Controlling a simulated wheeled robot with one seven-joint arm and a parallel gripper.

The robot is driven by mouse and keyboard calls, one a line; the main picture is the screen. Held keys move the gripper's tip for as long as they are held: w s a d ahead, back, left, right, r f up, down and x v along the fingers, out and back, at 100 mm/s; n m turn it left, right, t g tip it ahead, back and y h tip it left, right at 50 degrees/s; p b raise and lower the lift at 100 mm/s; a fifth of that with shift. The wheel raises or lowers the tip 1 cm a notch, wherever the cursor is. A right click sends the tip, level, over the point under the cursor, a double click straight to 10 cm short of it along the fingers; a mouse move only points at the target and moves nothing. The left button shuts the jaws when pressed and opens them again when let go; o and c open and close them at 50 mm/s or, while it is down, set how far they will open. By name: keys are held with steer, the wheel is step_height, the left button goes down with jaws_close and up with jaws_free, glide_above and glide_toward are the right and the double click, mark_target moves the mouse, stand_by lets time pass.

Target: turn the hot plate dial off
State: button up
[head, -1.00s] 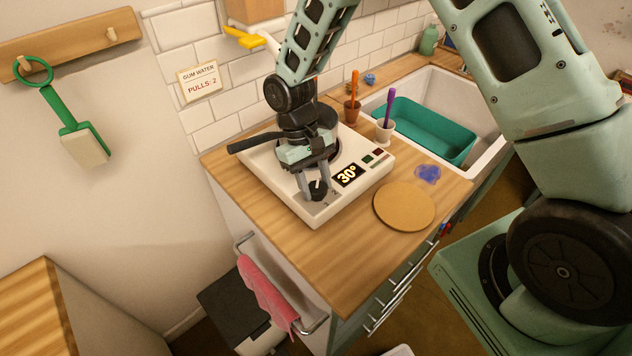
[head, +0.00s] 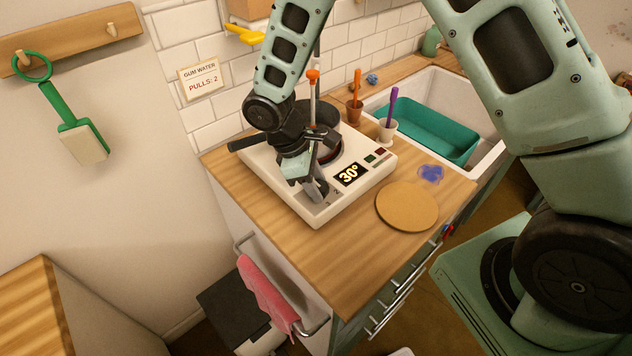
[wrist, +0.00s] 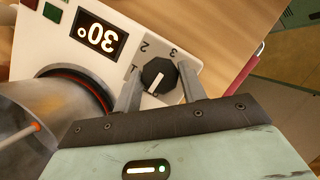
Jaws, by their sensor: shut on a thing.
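The white hot plate (head: 268,173) stands on the wooden counter, and its display (head: 349,174) reads 30°. In the wrist view the black dial (wrist: 158,76) has a white pointer line aimed toward the bottom of the picture, away from the marks 1, 2 and 3. My gripper (head: 318,190) is low over the hot plate's front corner. Its fingers (wrist: 159,80) stand on either side of the dial and are shut on it. In the head view the fingers mostly hide the dial.
A metal pot (wrist: 45,115) with an orange-tipped rod (head: 313,77) stands on the hot plate close to my wrist. A round cork mat (head: 407,206) and a blue blot (head: 430,174) lie to the right. Two small pots with orange and purple tools stand near the sink (head: 489,143).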

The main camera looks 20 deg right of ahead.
steer(key=shift+n, duration=0.4)
steer(key=o, duration=1)
steer(key=shift+c, duration=0.2)
steer(key=b+v, duration=0.3)
steer(key=v, duration=1.4)
steer(key=shift+r, duration=0.2)
steer(key=shift+s+a, duration=0.1)
steer(key=shift+s, duration=0.1)
steer(key=s+f+m+t+y, duration=0.2)
steer(key=s+m+y, duration=0.2)
steer(key=s, duration=1.9)
steer(key=shift+m+y+b, duration=0.3)
steer(key=shift+m, duration=0.2)
